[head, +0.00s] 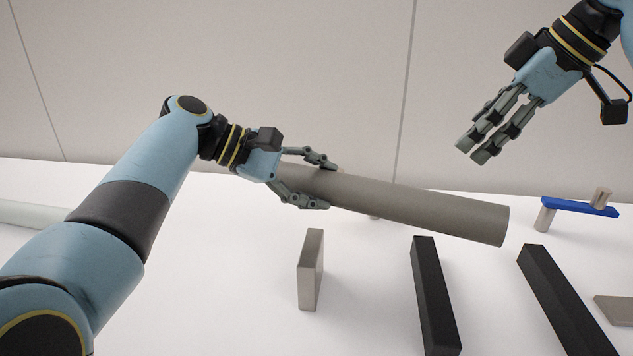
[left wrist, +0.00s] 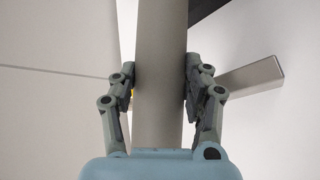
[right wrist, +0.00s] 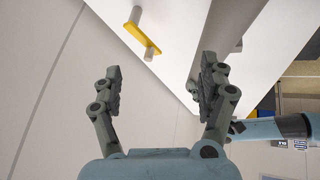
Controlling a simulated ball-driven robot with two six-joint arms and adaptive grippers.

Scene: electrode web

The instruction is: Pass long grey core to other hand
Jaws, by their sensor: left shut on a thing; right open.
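The long grey core (head: 410,203) is a thick grey cylinder, held up off the table and pointing right in the head view, its right end slightly lower. My left gripper (head: 330,182) is shut around it near its left end. In the left wrist view the core (left wrist: 161,80) runs between both fingers. My right gripper (head: 477,150) is open and empty, above and to the right in the head view, apart from the core. In the right wrist view my right gripper's fingers (right wrist: 155,80) stand apart, and part of the core (right wrist: 228,25) shows beyond the right finger.
On the white table (head: 370,300) stand a grey block (head: 311,270) and two black bars (head: 436,295) (head: 560,300). A blue bar (head: 580,207) on short grey posts lies at the right. A yellow bar (right wrist: 142,35) shows in the right wrist view. A pale cylinder (head: 35,214) lies at far left.

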